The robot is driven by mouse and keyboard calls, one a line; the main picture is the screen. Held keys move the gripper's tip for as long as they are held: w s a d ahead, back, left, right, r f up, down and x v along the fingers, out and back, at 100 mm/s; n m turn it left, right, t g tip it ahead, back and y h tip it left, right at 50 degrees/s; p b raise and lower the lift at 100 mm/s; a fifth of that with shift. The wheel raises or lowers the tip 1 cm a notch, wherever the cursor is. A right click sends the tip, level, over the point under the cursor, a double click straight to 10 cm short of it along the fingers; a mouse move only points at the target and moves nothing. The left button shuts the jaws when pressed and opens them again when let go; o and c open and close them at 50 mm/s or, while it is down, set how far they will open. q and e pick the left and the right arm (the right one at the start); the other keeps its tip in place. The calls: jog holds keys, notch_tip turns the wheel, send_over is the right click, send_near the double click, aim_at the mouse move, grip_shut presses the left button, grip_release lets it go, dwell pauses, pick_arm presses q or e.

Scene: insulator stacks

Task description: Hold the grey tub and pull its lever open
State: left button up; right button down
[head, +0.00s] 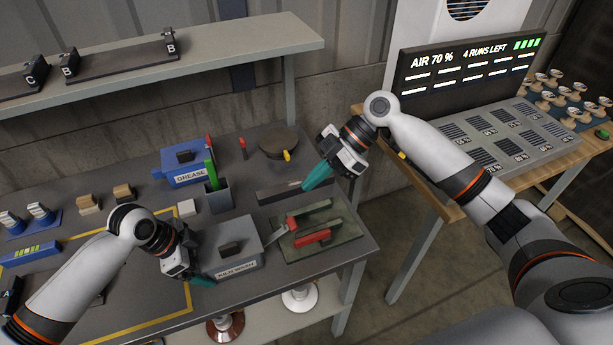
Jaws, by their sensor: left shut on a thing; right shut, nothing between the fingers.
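The grey tub (240,258) stands on the dark bench, front centre, with a dark block on its lid and a label on its front that I cannot read clearly. A thin pale piece (277,234) sticks out at its right side; I cannot tell for sure that it is the lever. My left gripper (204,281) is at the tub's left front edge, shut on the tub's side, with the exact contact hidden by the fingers. My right gripper (317,177) is shut and empty, above the bench behind and to the right of the tub.
A green plate with a red-handled fixture (312,238) lies close right of the tub. Behind are a blue GREASE tub (185,167), a grey cup with a green tool (216,192), a dark round pan (283,143) and a dark bar (280,192). The bench ends at the right.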

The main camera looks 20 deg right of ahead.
send_over(296, 222)
jog(key=a, duration=0.1)
notch_tip(296, 222, down, 5)
jog(key=shift+w+a+f, duration=0.1)
jog(key=shift+w, duration=0.05)
jog(key=f, duration=0.1)
jog(key=d+f, duration=0.1)
jog(key=f, duration=0.1)
jog(key=shift+d+f, duration=0.25)
jog(key=shift+f, duration=0.25)
jog(key=shift+d+f, duration=0.75)
jog(key=shift+f, duration=0.2)
